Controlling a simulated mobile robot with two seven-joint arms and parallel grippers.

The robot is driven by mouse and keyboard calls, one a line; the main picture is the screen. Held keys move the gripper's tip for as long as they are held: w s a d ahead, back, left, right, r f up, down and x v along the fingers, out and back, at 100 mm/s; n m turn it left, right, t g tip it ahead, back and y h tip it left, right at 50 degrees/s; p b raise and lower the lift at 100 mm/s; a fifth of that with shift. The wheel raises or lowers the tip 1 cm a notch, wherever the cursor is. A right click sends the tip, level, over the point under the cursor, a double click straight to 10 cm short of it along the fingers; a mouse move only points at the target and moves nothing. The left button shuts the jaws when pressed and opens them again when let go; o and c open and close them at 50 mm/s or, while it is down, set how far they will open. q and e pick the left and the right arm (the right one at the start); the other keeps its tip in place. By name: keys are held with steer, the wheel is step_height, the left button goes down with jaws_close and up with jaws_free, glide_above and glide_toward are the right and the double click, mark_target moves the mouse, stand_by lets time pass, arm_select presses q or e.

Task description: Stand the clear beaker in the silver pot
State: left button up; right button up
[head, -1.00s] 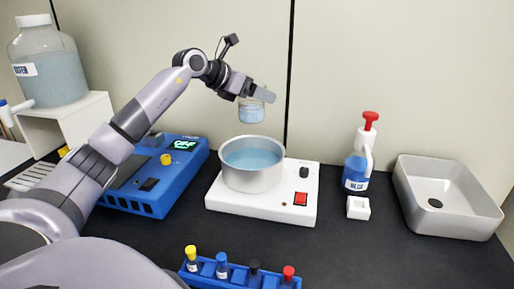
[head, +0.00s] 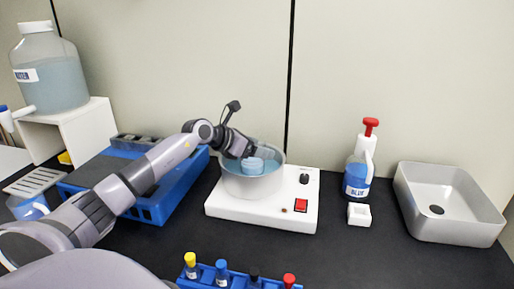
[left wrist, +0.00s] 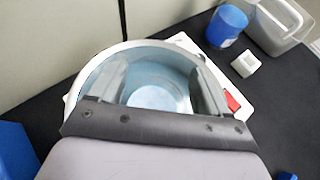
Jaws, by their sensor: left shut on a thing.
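The silver pot (head: 240,187) stands on a white hot plate and holds blue liquid. It also shows in the left wrist view (left wrist: 88,72). The clear beaker (head: 252,167), with pale blue liquid in it, is inside the pot's rim. In the left wrist view the beaker (left wrist: 157,92) is between my two fingers. My left gripper (head: 255,155) is shut on the beaker, at the pot's opening. The beaker looks upright. I cannot tell whether its base touches the pot's floor. My right gripper is not in view.
The white hot plate (head: 289,217) has a red switch. A blue device (head: 150,205) stands left of it. A blue bottle (head: 357,178), a small white block (head: 359,214) and a grey sink (head: 447,212) are on the right. A tube rack (head: 237,280) is in front.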

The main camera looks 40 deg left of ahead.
arm_select(q)
steer(key=shift+f+b, duration=0.45)
steer(key=shift+f, duration=0.15)
steer(key=o, duration=1.1)
